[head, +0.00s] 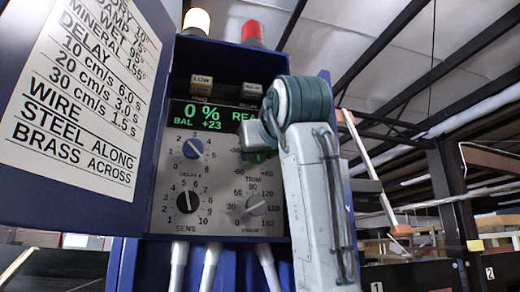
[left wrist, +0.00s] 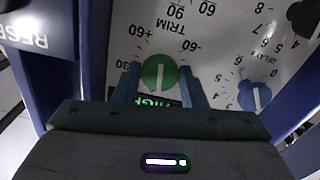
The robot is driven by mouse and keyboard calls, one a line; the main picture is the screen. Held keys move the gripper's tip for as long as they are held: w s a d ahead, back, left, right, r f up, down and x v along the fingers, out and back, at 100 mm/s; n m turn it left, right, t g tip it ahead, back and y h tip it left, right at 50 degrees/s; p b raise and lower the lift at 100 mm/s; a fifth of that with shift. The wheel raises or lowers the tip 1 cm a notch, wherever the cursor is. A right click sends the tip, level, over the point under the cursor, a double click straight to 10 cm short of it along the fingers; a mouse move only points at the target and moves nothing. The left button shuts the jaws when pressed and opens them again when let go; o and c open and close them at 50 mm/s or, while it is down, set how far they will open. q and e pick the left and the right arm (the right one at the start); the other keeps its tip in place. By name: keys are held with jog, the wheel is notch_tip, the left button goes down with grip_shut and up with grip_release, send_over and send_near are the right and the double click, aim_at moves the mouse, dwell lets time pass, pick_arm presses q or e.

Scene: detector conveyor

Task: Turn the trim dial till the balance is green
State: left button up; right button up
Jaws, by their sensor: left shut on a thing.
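The green trim dial (left wrist: 160,72) has a white pointer line and sits on the grey panel (head: 223,190), whose print appears upside down in the left wrist view. My left gripper (left wrist: 158,84) is shut on the dial, with one finger on each side. In the head view, my left gripper (head: 262,140) and arm cover most of the dial and the right part of the display. The display (head: 205,116) reads 0 %, part of a word starting REA, and BAL +23, all in green lettering.
A blue delay dial (head: 193,148), a black sens dial (head: 188,202) and a grey phase dial (head: 256,205) are close by. The open blue door with a white chart (head: 75,90) stands left. A pale lamp (head: 197,20) and red lamp (head: 252,31) stand on top.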

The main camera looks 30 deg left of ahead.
pick_arm(q)
jog(key=shift+w+d+r+n+p, duration=0.1)
jog(key=shift+n+p, duration=2.05)
jog(key=shift+n, duration=2.95)
pick_arm(e)
jog(key=s+d+f+g, duration=0.1)
jog(key=s+f, duration=0.3)
jog(key=f, duration=1)
jog(key=shift+d+f, duration=0.1)
jog(key=shift+w, duration=0.1)
pick_arm(q)
jog(key=o, duration=1)
